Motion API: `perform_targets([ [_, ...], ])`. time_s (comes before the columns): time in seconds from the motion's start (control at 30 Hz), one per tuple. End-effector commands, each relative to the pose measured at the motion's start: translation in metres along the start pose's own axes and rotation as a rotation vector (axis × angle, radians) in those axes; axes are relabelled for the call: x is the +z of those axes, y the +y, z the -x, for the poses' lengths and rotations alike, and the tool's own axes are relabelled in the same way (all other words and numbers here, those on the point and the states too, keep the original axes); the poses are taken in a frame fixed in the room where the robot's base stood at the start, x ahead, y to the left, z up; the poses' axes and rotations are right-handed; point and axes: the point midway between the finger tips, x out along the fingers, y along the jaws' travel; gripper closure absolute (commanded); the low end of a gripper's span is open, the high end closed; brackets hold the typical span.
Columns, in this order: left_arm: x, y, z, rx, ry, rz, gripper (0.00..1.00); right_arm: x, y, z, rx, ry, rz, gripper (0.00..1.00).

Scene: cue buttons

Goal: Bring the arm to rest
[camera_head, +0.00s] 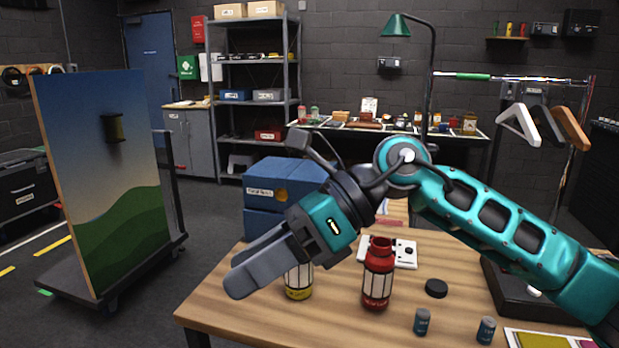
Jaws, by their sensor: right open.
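My right arm comes in from the right edge, teal and grey, and reaches left across the wooden table (240,302). My right gripper (236,279) is open and empty, with its grey fingers pointing left and down over the table's left part. A white cue panel (402,252) with a dark button lies on the table behind a red bottle (377,275). My left gripper is not in view.
Two small blue cans (422,322) and a black disc (436,288) stand at the table's front right. Blue boxes (280,180) rise behind the gripper. A painted board on a cart (100,180) stands left. A lamp (396,26) and a hanger rail (500,77) stand at the back.

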Motion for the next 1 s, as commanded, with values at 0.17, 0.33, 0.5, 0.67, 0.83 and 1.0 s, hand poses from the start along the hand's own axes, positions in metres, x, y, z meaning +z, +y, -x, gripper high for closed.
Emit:
perform_targets([
  [0.17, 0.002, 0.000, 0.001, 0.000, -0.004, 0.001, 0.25, 0.047, 0.025, -0.010, 0.172, -0.525, -0.227, 0.44],
  [0.33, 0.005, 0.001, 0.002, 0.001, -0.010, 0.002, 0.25, 0.067, 0.014, 0.030, 0.279, -1.005, -0.546, 0.44],
  [0.5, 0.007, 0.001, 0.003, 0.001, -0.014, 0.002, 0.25, 0.037, -0.026, 0.082, 0.325, -1.448, -0.943, 0.44],
  [0.67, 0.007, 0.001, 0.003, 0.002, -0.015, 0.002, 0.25, -0.043, -0.068, 0.116, 0.302, -1.820, -1.373, 0.44],
  [0.83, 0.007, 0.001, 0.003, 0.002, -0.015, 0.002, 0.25, -0.167, -0.086, 0.118, 0.187, -2.149, -1.874, 0.44],
  [1.0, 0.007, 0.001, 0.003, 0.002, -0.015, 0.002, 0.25, -0.286, -0.059, 0.094, 0.019, 2.084, 2.074, 0.44],
])
